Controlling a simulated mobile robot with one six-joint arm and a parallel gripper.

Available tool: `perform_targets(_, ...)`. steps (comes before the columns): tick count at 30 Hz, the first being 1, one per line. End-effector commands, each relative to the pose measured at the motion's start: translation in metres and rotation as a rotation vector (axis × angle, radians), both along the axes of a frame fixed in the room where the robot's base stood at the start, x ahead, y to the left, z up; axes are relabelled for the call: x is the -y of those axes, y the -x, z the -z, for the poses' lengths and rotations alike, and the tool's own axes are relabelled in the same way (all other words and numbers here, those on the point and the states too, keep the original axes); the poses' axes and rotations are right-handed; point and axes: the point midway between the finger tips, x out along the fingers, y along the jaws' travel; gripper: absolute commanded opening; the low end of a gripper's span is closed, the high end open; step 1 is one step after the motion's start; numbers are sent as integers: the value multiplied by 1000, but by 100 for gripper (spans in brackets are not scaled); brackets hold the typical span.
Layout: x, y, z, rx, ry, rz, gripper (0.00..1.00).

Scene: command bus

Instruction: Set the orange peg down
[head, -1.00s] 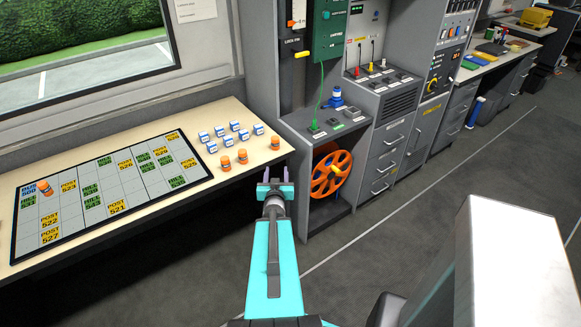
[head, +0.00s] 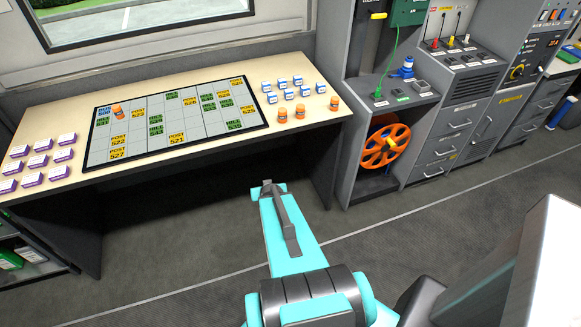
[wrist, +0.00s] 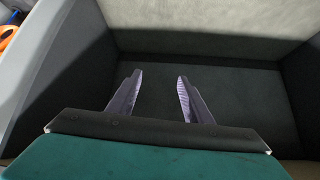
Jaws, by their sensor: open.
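One orange peg (head: 118,110) stands on the upper left of the gridded board (head: 95,143), near the blue-marked square. Three more orange pegs, one of them here (head: 335,103), stand on the table to the right of the board. My gripper (wrist: 158,88) is open, with nothing between its two fingers in the wrist view. In the head view my gripper (head: 268,184) is over the floor in front of the table, well apart from every peg; its fingers are hard to make out there.
Several blue-and-white pegs (head: 291,95) stand right of the board, and several purple-and-white blocks (head: 40,160) lie at the table's left. A grey cabinet with an orange reel (head: 385,145) stands to the right. The floor (head: 210,250) before the table is clear.

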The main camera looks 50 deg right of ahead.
Motion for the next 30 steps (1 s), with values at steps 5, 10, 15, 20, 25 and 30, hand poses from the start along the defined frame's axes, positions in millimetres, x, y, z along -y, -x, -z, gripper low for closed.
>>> perform_targets(5, -77, -3, 37, -135, -109, -116, 46)
perform_targets(10, -146, 8, 66, -276, -198, -218, 46)
perform_targets(15, -209, 31, 89, -427, -272, -316, 46)
perform_targets(20, -262, 62, 104, -579, -328, -399, 46)
perform_targets(25, -310, 101, 113, -748, -370, -481, 46)
perform_targets(30, -348, 145, 116, -923, -395, -552, 46)
